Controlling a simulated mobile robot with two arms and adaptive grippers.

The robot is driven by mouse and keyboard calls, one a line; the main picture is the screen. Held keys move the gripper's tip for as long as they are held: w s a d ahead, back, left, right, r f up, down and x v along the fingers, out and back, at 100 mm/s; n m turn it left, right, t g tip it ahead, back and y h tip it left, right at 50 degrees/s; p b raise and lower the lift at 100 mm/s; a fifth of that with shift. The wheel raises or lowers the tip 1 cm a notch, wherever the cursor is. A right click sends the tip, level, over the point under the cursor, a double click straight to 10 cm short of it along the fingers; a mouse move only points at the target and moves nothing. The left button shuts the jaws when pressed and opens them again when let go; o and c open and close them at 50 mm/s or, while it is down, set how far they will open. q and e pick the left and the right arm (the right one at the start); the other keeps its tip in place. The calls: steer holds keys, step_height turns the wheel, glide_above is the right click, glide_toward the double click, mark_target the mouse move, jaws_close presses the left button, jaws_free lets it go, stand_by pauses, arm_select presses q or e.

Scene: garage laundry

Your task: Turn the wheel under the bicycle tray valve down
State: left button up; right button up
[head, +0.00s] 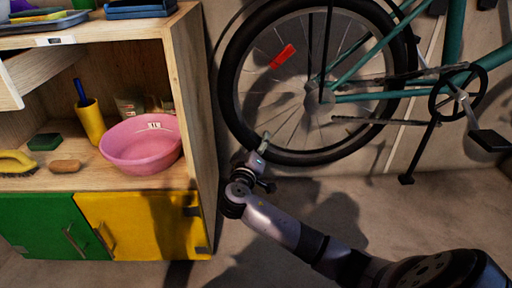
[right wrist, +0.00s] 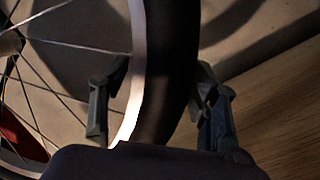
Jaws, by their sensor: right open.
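The bicycle's rear wheel (head: 305,158) has a black tyre, thin spokes and a red reflector (head: 283,57) at its upper left. My right gripper (head: 262,147) is at the wheel's lower left edge. In the right wrist view, my right gripper (right wrist: 160,90) is open, with one finger on each side of the tyre and rim (right wrist: 170,60). The left finger is on the spoke side and the right one is outside the tyre. I cannot tell whether either finger touches it. I cannot make out a valve. My left gripper is out of view.
A wooden shelf unit (head: 200,120) stands close to the left of the wheel and holds a pink basin (head: 140,150), a yellow cup (head: 91,120) and a brush (head: 15,162). The green bicycle frame (head: 400,94) is against the wall. Floor in front is clear.

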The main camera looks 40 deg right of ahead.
steer(key=shift+c, duration=0.6)
jaws_close()
stand_by(0.4)
